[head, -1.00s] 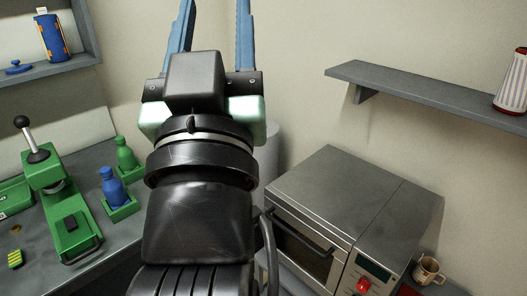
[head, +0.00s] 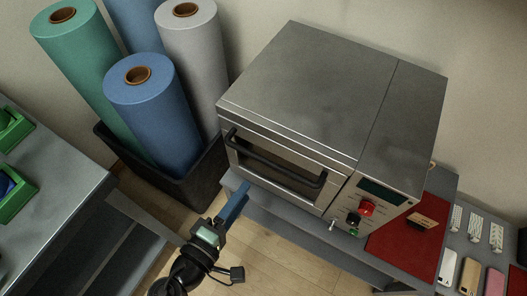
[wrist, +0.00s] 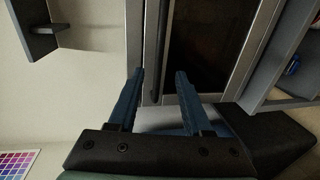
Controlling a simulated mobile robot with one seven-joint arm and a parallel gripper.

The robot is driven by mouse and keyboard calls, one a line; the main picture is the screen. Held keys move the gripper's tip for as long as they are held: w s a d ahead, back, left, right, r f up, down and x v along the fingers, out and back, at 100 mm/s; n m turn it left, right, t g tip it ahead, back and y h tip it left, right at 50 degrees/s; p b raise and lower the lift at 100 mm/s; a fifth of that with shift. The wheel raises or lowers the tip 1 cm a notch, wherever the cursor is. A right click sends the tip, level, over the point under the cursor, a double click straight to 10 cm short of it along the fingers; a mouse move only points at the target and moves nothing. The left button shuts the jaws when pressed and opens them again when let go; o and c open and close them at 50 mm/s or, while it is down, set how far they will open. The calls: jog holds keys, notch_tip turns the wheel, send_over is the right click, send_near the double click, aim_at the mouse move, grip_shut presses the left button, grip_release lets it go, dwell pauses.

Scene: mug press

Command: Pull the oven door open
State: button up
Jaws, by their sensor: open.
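The oven (head: 320,95) is a grey metal box with its door shut. Its door has a dark window and a black bar handle (head: 275,160) across the upper front. In the wrist view the oven handle (wrist: 158,45) runs upright in the picture and lines up with the gap between my fingers. My gripper (head: 242,190) is open and empty, with blue fingers, in front of the door's lower left part in the head view. The wrist view shows both fingertips (wrist: 158,74) apart. The fingers do not visibly grip the handle; the exact distance to it is unclear.
The oven stands on a grey bench (head: 275,220). A black bin (head: 195,180) with several large rolls stands left of it. Knobs (head: 366,208) sit on the oven's right panel. A red mat (head: 405,235) and phones lie at right. Wooden floor shows in front.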

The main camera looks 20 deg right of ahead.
aim_at(267, 161)
jog(key=x, duration=1.1)
jog(key=shift+w+d, duration=0.15)
jog(key=shift+d, duration=0.15)
grip_shut()
dwell(0.9)
